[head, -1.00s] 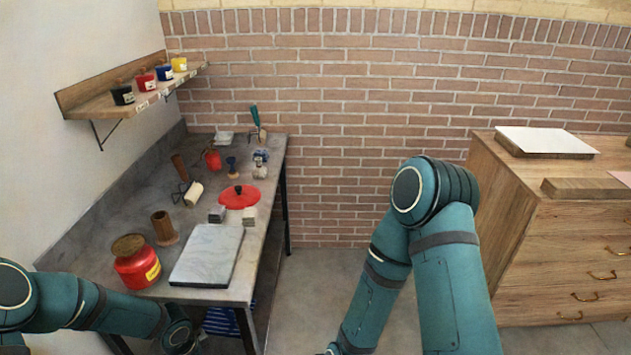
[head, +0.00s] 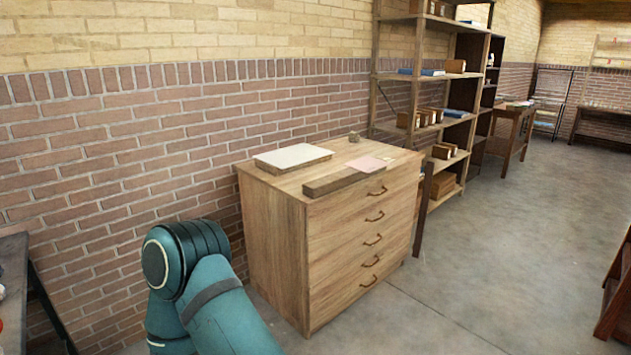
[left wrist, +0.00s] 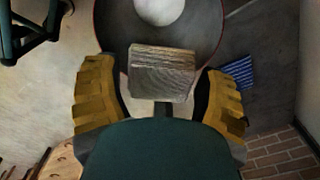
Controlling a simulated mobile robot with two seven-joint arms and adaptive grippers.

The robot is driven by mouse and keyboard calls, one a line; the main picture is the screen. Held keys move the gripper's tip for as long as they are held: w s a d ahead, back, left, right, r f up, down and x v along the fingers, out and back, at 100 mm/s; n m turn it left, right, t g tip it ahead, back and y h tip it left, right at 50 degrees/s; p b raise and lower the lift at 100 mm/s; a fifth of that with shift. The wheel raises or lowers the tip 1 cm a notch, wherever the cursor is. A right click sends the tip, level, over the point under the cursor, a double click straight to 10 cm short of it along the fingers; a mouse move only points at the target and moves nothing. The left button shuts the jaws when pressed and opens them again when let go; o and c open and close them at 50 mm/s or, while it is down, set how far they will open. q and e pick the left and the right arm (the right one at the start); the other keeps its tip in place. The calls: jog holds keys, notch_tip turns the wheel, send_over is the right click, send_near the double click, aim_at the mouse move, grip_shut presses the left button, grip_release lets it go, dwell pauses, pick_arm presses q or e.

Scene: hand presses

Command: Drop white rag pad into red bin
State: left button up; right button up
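In the left wrist view a dark round opening with a thin red rim, apparently the red bin (left wrist: 97,22), lies below my left gripper (left wrist: 160,85). A pale rounded thing, perhaps the white rag pad (left wrist: 158,10), shows inside the rim at the top edge, cut off by the frame. My left gripper's two yellow-padded fingers stand wide apart. A grey-brown wood-grained block (left wrist: 163,72) shows between them, with no clear contact; I cannot tell its depth. The head view shows neither bin nor pad. My right gripper is out of view.
A wooden drawer cabinet (head: 275,245) stands against the brick wall, with flat boards on top. Shelves (head: 425,75) stand beyond it. Blue striped cloth (left wrist: 238,72) shows beside the bin in the left wrist view.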

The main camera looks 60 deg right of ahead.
pick_arm(q)
jog(key=shift+o, duration=1.3)
notch_tip(320, 180, up, 12)
jog(key=s+d+f+n+t+h, duration=0.1)
jog(key=s+d+f+n+h, duration=0.1)
jog(key=s+n, duration=0.5)
jog(key=s+d+f+n+h, duration=0.1)
jog(key=s+d+f+n, duration=0.1)
jog(key=s+f+n, duration=0.3)
jog(key=s+n, duration=0.2)
jog(key=s, duration=0.1)
jog(key=shift+s+d+t+h, duration=0.2)
jog(key=shift+d+t+h, duration=0.05)
jog(key=shift+t+h, duration=0.15)
